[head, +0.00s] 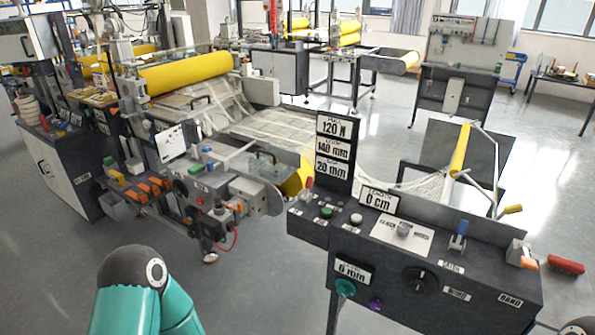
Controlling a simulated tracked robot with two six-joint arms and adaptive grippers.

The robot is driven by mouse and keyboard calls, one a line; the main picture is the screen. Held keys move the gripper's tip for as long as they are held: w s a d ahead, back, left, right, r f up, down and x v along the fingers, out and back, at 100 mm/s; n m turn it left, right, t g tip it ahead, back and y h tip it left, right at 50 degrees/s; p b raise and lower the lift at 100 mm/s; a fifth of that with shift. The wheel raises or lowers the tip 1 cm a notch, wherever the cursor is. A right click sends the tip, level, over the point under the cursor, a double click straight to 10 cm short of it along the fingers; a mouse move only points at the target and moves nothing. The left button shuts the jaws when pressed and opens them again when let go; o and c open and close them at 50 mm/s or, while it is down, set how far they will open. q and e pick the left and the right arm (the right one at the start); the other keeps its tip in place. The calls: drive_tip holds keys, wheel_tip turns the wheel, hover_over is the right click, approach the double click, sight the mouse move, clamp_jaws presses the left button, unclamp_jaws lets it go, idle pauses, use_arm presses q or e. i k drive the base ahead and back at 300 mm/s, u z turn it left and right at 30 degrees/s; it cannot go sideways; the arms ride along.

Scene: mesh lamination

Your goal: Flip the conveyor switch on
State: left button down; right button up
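A dark control panel (385,262) stands at the right front. It carries a black rotary knob (419,281), a blue-topped lever (459,235), a small grey knob (403,230) on a pale plate, a teal knob (345,288) and a purple button (375,304). A green button (326,211) and a white button (356,219) sit at its left. The small labels are too blurred to tell which control is the conveyor switch. Part of my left arm shows at the bottom left, its gripper out of view.
A display post (334,150) reads 120 N, 140 mm and 20 mm; a smaller display (379,200) reads 0 cm. Behind lies the mesh (270,130) with a yellow roller (187,73). A red-handled brush (566,265) is at the panel's right end. Open floor lies between my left arm and the panel.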

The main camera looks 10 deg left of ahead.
sight(310, 180)
drive_tip(key=z, duration=0.05)
drive_tip(key=i, duration=0.85)
drive_tip(key=z, duration=0.5)
